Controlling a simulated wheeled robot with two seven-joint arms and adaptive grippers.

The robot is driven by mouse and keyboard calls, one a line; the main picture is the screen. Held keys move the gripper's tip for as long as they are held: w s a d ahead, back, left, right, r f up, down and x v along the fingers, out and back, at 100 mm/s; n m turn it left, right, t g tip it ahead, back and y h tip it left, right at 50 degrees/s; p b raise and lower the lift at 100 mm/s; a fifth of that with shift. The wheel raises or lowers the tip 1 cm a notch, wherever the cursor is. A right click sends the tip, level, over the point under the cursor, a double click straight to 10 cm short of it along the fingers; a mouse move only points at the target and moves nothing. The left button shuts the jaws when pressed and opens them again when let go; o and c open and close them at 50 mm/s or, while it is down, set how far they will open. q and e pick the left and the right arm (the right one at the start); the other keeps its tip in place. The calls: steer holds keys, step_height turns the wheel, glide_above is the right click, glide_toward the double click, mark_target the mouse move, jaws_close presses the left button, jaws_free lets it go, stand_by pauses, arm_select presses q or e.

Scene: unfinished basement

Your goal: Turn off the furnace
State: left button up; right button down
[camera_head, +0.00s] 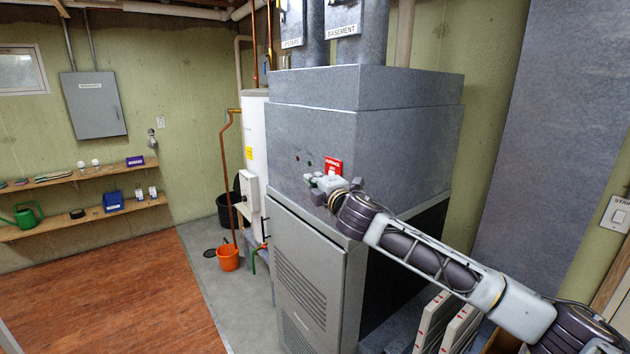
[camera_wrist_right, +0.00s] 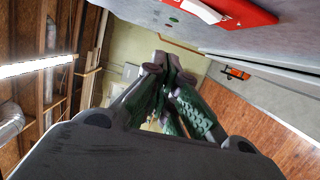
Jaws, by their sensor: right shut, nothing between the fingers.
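The grey furnace (camera_head: 365,130) stands in the middle of the head view. A small red switch plate (camera_head: 333,164) with white lettering is on its front face, beside small indicator dots. My right gripper (camera_head: 310,181) is just below and left of the plate, close to the furnace front and partly covering the plate's lower part. In the right wrist view the red plate (camera_wrist_right: 243,10) shows at the top with a white switch rocker (camera_wrist_right: 203,10). The right gripper's fingers (camera_wrist_right: 172,62) are together and empty, apart from the switch in that view. My left gripper is out of view.
A white water heater (camera_head: 254,150) with copper pipes stands left of the furnace. An orange bucket (camera_head: 228,258) is on the floor. Wall shelves (camera_head: 85,222) and a grey electrical panel (camera_head: 93,104) are at left. White filters (camera_head: 460,328) lean at lower right. The wooden floor is clear.

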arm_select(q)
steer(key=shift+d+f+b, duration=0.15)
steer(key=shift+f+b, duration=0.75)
arm_select(e)
steer(key=v, duration=0.9)
steer(key=shift+d, duration=0.3)
